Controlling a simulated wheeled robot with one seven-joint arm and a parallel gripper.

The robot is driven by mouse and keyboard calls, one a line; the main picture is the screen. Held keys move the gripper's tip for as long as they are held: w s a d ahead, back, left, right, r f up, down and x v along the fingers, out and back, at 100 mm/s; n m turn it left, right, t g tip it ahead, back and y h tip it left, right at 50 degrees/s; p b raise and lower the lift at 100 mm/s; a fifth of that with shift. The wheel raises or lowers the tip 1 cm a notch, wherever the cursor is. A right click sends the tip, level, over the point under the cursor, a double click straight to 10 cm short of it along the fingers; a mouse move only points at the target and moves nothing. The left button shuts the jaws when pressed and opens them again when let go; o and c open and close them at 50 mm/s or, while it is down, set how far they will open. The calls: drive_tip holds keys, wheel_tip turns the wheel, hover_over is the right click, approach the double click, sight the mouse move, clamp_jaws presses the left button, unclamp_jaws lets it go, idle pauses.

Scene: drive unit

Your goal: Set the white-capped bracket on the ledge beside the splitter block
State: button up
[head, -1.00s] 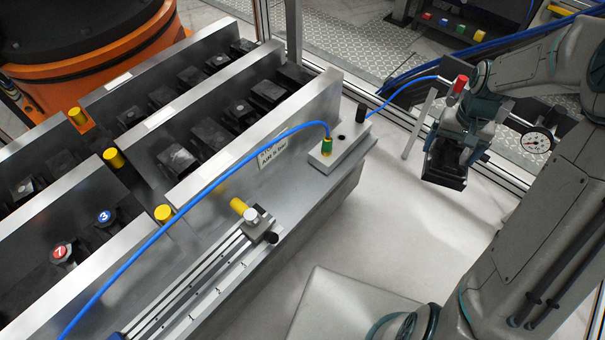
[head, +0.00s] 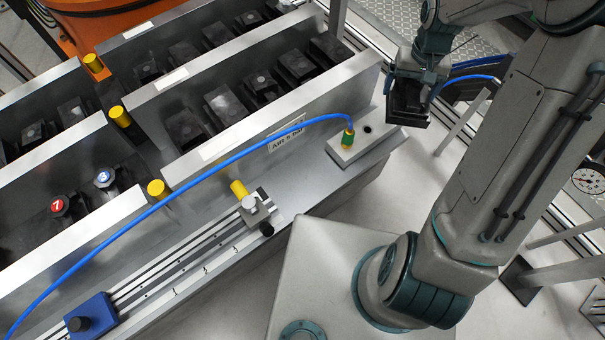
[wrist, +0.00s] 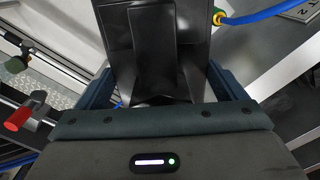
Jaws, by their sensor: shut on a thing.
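My gripper (head: 410,82) is shut on a black bracket (head: 406,106) and holds it at the far right end of the machine, just right of the splitter block. In the wrist view the bracket (wrist: 165,45) fills the space between the dark blue fingers; its white cap does not show. The splitter block (head: 346,152) is a pale grey block with a green fitting and a blue hose. The grey ledge (head: 305,185) runs along the machine's front below it. The bracket overlaps the ledge's far end in the head view; I cannot tell its height or whether it touches.
The blue hose (head: 235,160) arches over the ledge. Bins behind hold several black brackets (head: 226,104), plus red-capped (head: 58,206) and blue-capped (head: 104,178) ones.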

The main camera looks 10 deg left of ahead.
drive_tip(key=s+a+f+n+b, duration=0.5)
drive_tip(key=s+a+f, duration=0.1)
drive_tip(key=s+f, duration=0.25)
drive_tip(key=s+a+f+n+b, duration=0.4)
drive_tip(key=s+a+f+b, duration=0.15)
drive_tip(key=s+f, duration=0.35)
drive_tip(key=w+a+f+b, duration=0.1)
drive_tip(key=w+a, duration=0.1)
drive_tip(key=w+a+f+b, duration=0.1)
drive_tip(key=w+a+f, duration=0.1)
drive_tip(key=a, duration=0.1)
drive_tip(key=w+a+f+b, duration=0.2)
drive_tip(key=a, duration=0.1)
drive_tip(key=shift+w+a+f, duration=0.1)
drive_tip(key=shift+w+a, duration=0.1)
drive_tip(key=shift+w, duration=0.05)
drive_tip(key=shift+f+b, duration=0.85)
drive_tip(key=shift+f, duration=1.1)
drive_tip(key=shift+f, duration=0.15)
drive_tip(key=o, duration=1.7)
drive_tip(key=shift+o, duration=0.2)
